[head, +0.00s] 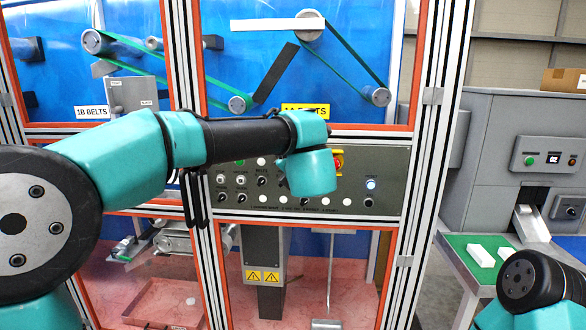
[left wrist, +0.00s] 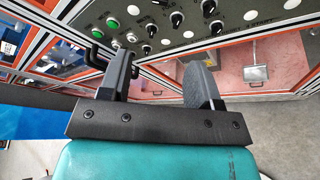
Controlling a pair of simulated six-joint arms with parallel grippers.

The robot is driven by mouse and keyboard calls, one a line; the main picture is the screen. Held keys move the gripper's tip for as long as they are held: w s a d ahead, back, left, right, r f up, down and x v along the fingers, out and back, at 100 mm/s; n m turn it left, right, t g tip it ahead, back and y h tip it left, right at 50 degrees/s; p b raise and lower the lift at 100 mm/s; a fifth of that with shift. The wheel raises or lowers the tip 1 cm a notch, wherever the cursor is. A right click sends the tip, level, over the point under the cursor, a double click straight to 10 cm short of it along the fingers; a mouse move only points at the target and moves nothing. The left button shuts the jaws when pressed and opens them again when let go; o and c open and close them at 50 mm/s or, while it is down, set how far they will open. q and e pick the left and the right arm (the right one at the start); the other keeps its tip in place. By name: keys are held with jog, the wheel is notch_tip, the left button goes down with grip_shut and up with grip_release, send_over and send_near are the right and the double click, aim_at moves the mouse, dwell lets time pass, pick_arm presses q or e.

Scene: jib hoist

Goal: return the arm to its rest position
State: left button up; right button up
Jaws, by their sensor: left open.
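My left arm (head: 238,142) reaches in from the left across the front of a framed machine, with its teal wrist (head: 308,172) in front of the control panel (head: 375,160). The fingers of my left gripper are hidden behind the wrist in the head view. In the left wrist view my left gripper (left wrist: 162,75) is open, with nothing between its two dark fingers. The panel's knobs and buttons lie beyond the fingertips. A teal part of my right arm (head: 535,285) shows at the bottom right of the head view; its gripper is out of view.
Black door handles (head: 190,198) stand out from the orange-edged frame, left of my left wrist; one also shows beside a finger in the left wrist view (left wrist: 97,56). A red emergency stop (head: 338,162) sits right of the wrist. A green-topped table (head: 462,246) with white blocks stands at right.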

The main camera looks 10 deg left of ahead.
pick_arm(q)
jog(key=shift+f, duration=0.1)
jog(key=a+f+m+g+h, duration=0.1)
jog(key=a+f+m, duration=0.3)
jog(key=f, duration=0.9)
jog(key=a+f+m+g+h, duration=0.1)
jog(key=a+f+m, duration=0.1)
jog(key=f+m, duration=0.75)
jog(key=a+f+m+g+h, duration=0.1)
jog(key=a+f+m+h, duration=0.15)
jog(key=f, duration=1.35)
jog(key=s+a+f+m+g+h, duration=0.2)
jog(key=s+f+m+g, duration=0.3)
jog(key=s+f, duration=0.7)
jog(key=s+a+f+m+g+h, duration=0.1)
jog(key=s+f+m+g, duration=0.4)
jog(key=s+f, duration=0.8)
jog(key=s+m+h, duration=0.1)
jog(key=s+m, duration=0.1)
jog(key=s, duration=0.2)
jog(key=shift+s+a+f+m, duration=0.2)
jog(key=shift+s+a+m, duration=0.15)
jog(key=shift+m, duration=0.05)
